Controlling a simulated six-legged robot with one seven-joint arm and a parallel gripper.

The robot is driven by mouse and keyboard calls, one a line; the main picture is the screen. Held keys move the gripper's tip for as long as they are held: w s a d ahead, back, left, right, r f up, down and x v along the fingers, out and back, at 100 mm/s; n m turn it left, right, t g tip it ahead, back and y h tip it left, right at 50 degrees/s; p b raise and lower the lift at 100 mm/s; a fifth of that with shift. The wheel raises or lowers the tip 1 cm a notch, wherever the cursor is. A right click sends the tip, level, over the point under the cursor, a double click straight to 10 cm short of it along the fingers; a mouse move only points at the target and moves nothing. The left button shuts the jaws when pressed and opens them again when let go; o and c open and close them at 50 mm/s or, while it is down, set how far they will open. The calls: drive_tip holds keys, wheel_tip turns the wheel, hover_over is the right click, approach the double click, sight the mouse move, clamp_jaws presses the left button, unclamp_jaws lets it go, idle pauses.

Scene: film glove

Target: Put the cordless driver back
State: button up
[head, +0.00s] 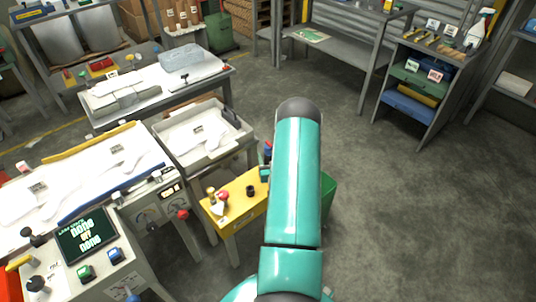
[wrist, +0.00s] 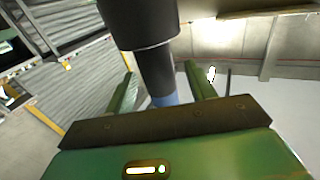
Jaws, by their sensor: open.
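I cannot make out the cordless driver for certain in either view. A small teal and dark item (head: 265,174) stands at the right end of the yellow bench (head: 236,192), partly hidden by my arm; it is too small to identify. In the wrist view my gripper (wrist: 160,70) is open, with its two green fingers spread apart. A dark cylinder with a blue end shows between and beyond the fingers; it may be part of my own arm. I see nothing clamped. My gripper is out of sight in the head view.
White-topped worktables stand at left, with a grey tray table (head: 205,140) beside the yellow bench. A console with a screen (head: 87,235) is at front left. A shelf unit (head: 425,85) and a grey table (head: 340,48) stand at the back. The floor at right is clear.

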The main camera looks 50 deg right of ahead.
drive_tip(key=v, duration=1)
drive_tip(key=w+a+r+n+g+y, duration=0.1)
drive_tip(key=w+a+r+n+y, duration=0.25)
drive_tip(key=w+r, duration=0.8)
drive_tip(key=w+a+r+n+g+y, duration=0.2)
drive_tip(key=w+a+r+g+y, duration=0.15)
drive_tip(key=a+r, duration=1.4)
drive_tip(key=s+a+r+n+g+y, duration=0.1)
drive_tip(key=s+a+r, duration=0.3)
drive_tip(key=s+a, duration=0.6)
drive_tip(key=s+a+r+n+g+y, duration=0.1)
drive_tip(key=s+a+r+g+y, duration=0.1)
drive_tip(key=s+a, duration=0.8)
wheel_tip(320, 180, up, 2)
drive_tip(key=shift+a+r+g+y, duration=0.15)
drive_tip(key=shift+a+g+y, duration=0.2)
drive_tip(key=shift+y, duration=0.45)
drive_tip(key=shift+d+n, duration=0.1)
drive_tip(key=shift+n, duration=0.15)
